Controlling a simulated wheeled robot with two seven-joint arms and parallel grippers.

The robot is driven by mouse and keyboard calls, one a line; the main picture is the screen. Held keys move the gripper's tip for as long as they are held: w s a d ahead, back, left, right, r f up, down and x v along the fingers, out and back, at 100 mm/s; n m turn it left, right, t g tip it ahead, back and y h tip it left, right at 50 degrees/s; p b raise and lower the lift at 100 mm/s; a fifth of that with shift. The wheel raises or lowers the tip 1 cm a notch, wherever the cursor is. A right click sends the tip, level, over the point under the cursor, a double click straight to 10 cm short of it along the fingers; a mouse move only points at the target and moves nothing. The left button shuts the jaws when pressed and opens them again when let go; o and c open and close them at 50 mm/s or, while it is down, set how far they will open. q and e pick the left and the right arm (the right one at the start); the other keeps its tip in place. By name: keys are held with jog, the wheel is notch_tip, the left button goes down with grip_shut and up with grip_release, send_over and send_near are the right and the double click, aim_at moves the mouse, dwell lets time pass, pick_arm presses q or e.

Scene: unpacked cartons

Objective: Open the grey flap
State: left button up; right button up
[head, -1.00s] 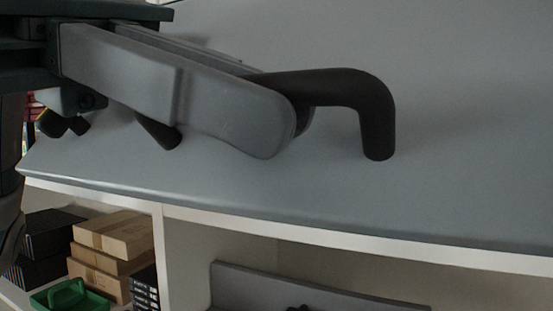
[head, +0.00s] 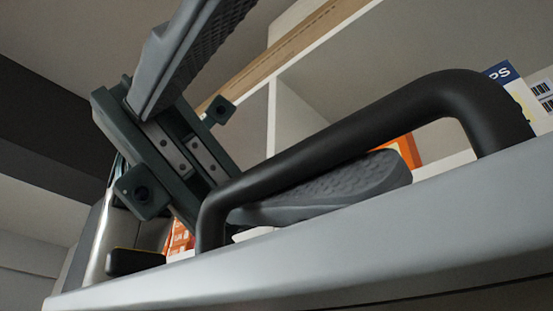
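The grey flap (head: 330,262) crosses the bottom of the head view as a slanted panel, seen nearly edge-on. Its black bar handle (head: 350,140) arches up from it across the middle and right. My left gripper (head: 315,95) is at the handle with its fingers spread wide. One finger lies behind the bar, inside the handle's loop, close to the flap. The other finger points up and leaves the picture at the top. I cannot tell whether the lower finger touches the bar. The flap's hinge is out of view. My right gripper is not in view.
More orange packaging (head: 180,238) is partly hidden behind my gripper.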

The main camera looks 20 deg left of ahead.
pick_arm(q)
jog(key=shift+s+r, duration=0.55)
jog(key=shift+s, duration=0.25)
jog(key=shift+g, duration=0.3)
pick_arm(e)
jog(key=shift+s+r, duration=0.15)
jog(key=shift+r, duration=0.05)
pick_arm(q)
jog(key=shift+c, duration=0.2)
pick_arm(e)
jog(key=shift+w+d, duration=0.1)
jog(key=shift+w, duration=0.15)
pick_arm(q)
jog(key=o, duration=0.9)
jog(key=shift+s, duration=0.1)
jog(key=shift+o, duration=0.5)
jog(key=shift+d, duration=0.2)
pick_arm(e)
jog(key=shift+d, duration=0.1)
pick_arm(q)
jog(key=shift+s+d, duration=0.1)
jog(key=shift+c, duration=0.2)
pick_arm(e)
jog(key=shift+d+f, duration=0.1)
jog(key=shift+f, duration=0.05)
